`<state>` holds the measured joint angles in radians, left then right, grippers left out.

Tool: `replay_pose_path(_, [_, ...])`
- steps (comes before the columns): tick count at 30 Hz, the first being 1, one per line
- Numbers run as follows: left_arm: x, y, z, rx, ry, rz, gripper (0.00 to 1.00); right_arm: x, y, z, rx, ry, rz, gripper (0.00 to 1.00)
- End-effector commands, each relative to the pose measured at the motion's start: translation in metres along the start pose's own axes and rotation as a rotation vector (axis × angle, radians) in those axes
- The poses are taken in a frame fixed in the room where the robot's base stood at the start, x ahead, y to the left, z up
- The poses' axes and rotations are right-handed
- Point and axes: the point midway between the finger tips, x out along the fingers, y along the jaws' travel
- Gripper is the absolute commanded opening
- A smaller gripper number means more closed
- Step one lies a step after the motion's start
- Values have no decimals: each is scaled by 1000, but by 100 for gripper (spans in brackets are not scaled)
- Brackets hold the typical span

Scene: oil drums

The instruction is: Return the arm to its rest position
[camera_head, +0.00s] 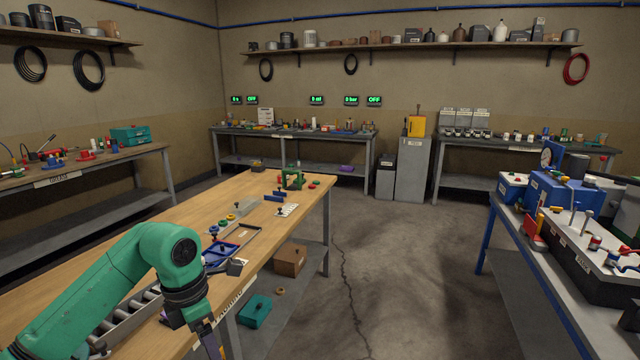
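My green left arm (160,250) comes in from the lower left and is bent at a black-capped joint. Its forearm points down at the near edge of the wooden workbench (130,240). My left gripper (211,344) is at the bottom edge of the view, beside the bench's front edge. The fingers are mostly cut off, so I cannot tell whether they are open or shut or hold anything. My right arm and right gripper are not in view.
A cardboard box (289,259) and teal case (254,311) sit below. A blue-legged table (530,262) stands right. The middle floor (400,270) is clear.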

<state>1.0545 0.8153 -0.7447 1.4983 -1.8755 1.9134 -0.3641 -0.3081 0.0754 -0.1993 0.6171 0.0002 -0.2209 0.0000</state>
Motion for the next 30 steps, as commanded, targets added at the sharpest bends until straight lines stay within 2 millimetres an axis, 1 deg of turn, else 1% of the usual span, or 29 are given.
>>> replay_pose_path(1, [8, -7, 10, -4, -41, -48, 80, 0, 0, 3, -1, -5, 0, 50])
replay_pose_path(4, [21, -21, 32, -27, -141, -157, 80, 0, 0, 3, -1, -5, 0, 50])
replay_pose_path(8, [37, -43, 68, -107, -311, -348, 80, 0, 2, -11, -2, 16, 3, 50])
replay_pose_path(10, [44, -53, 92, -196, -429, -485, 80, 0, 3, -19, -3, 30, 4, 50])
replay_pose_path(12, [50, -57, 115, -328, -552, -632, 80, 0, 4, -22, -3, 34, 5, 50])
replay_pose_path(14, [57, -52, 132, -485, -663, -766, 80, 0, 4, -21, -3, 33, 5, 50])
replay_pose_path(15, [64, -42, 142, -625, -737, -860, 80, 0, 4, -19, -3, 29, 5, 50])
replay_pose_path(16, [74, -31, 147, -753, -794, -931, 80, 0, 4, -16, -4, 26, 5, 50])
replay_pose_path(17, [87, -17, 148, -904, -848, -1002, 80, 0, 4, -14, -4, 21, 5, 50])
replay_pose_path(18, [110, 6, 144, -1122, -910, -1078, 80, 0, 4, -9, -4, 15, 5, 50])
replay_pose_path(19, [128, 22, 137, -1274, -943, -1118, 80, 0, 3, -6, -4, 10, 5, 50])
replay_pose_path(20, [150, 36, 127, -1424, -966, -1146, 80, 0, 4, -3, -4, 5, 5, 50])
replay_pose_path(21, [180, 51, 111, -1611, -986, -1168, 80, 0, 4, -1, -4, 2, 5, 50])
replay_pose_path(23, [226, 66, 80, -1872, -995, -1173, 80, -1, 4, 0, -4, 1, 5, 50])
replay_pose_path(24, [256, 70, 58, -2033, -989, -1164, 80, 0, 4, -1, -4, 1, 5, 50])
replay_pose_path(26, [300, 70, 23, -2262, -968, -1131, 80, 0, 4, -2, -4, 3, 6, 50])
replay_pose_path(27, [329, 67, -2, -2406, -949, -1097, 80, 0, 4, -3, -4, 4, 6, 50])
replay_pose_path(29, [369, 55, -40, -2613, -905, -1035, 80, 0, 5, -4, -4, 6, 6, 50])
replay_pose_path(30, [394, 43, -66, -2743, -872, -983, 80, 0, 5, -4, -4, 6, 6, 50])
